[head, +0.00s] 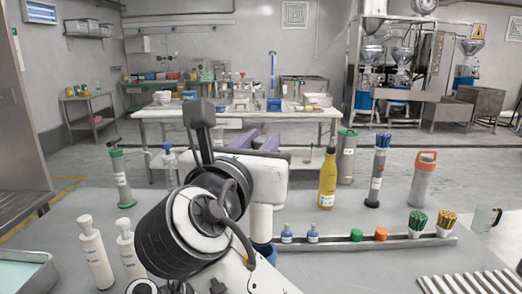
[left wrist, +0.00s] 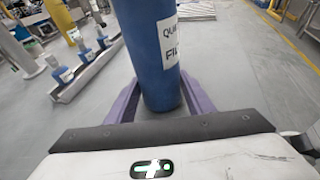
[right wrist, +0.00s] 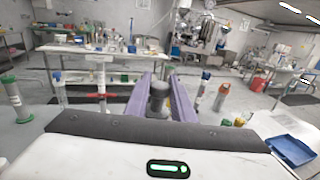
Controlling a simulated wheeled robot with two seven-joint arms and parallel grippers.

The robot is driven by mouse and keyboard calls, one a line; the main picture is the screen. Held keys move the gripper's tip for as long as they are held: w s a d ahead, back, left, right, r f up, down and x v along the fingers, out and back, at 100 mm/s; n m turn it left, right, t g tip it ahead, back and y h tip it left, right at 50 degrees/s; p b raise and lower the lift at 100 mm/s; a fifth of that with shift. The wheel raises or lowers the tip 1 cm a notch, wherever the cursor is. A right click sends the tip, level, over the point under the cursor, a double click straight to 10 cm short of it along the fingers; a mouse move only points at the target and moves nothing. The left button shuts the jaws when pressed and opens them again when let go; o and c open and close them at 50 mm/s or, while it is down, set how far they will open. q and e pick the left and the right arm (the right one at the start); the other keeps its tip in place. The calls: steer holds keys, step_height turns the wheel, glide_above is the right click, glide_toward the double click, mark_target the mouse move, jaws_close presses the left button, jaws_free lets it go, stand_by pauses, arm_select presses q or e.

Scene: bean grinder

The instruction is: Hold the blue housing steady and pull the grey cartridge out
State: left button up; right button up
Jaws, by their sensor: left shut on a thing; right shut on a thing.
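The blue housing (left wrist: 152,45) is a tall cylinder with a white label in the left wrist view. The purple fingers of my left gripper (left wrist: 160,96) are shut around it. In the right wrist view a dark grey cylindrical end of the cartridge (right wrist: 158,98) sits between the purple fingers of my right gripper (right wrist: 159,80), which is shut on it. In the head view my right gripper (head: 257,139) shows beyond its white hand, which hides much of the middle. A pale cylinder and a blue part show below that hand. My left gripper is not clear there.
A long rail (head: 375,243) with small bottles and colored caps runs along the table. A yellow bottle (head: 327,180) and an orange-topped container (head: 421,178) stand behind it. A green-based stand (head: 120,178) and white bottles (head: 94,250) stand at left. A ridged rack (head: 465,282) lies front right.

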arm_select(q)
steer(key=o, duration=0.9)
